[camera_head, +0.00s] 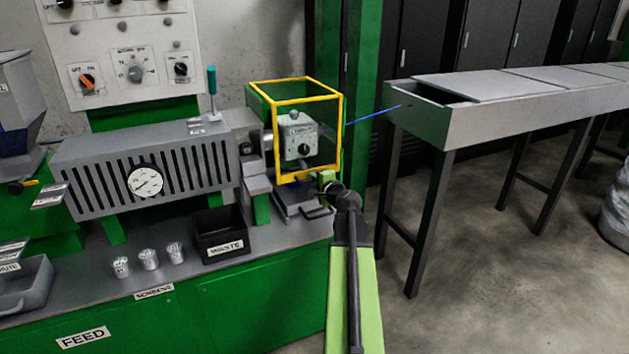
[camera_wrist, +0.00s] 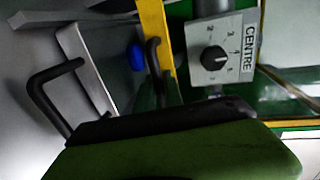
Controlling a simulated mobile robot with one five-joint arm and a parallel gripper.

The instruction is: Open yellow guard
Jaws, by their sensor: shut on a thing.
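The yellow guard (camera_head: 342,130) is a yellow-edged, clear-sided box around a grey unit with a dial (camera_head: 299,138). It looks closed over that unit. My gripper (camera_head: 326,180) is at the guard's lower front right corner. In the wrist view, the guard's yellow edge (camera_wrist: 158,40) runs beside a thin black handle (camera_wrist: 153,62). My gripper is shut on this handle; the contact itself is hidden. The dial unit labelled CENTRE (camera_wrist: 214,58) shows right of the yellow edge.
Another black handle (camera_wrist: 42,82) is left of my jaw.

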